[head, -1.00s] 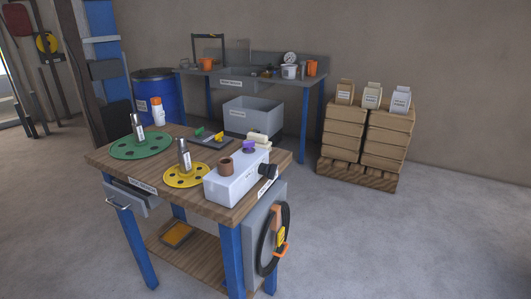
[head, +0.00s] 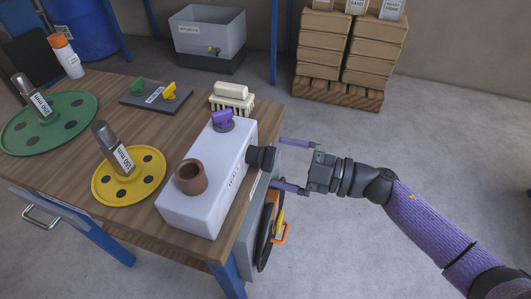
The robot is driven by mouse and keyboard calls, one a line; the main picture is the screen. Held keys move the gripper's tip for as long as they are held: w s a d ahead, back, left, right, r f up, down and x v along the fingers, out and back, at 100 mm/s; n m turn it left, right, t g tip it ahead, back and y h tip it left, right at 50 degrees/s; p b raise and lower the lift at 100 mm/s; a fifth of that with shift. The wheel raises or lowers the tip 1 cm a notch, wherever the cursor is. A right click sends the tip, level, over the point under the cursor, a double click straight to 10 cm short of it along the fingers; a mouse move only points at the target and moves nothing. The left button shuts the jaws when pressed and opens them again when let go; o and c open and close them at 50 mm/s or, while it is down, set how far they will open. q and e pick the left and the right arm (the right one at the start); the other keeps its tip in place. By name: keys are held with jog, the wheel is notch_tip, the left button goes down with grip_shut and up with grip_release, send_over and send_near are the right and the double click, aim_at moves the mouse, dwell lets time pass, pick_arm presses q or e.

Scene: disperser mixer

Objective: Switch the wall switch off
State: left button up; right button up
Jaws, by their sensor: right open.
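My right gripper (head: 278,162) is open and empty, pointing left. Its fingertips are at the outer end of the black knob, one on the far side and one on the near side; contact cannot be told. My left gripper is out of view.
A brown cup (head: 191,177) is on the box. Yellow (head: 98,188) and green (head: 30,136) discs with metal shafts, a dark plate (head: 156,97) with green and yellow knobs, and a brush (head: 232,98) share the table. The floor at the right is clear.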

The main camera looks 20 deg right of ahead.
aim_at(268, 162)
jog(key=x, duration=0.3)
jog(key=shift+w+a, duration=0.1)
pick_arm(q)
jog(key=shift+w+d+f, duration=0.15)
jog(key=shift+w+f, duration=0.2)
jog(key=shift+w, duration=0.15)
pick_arm(e)
jog(key=shift+w+a, duration=0.1)
jog(key=shift+a, duration=0.05)
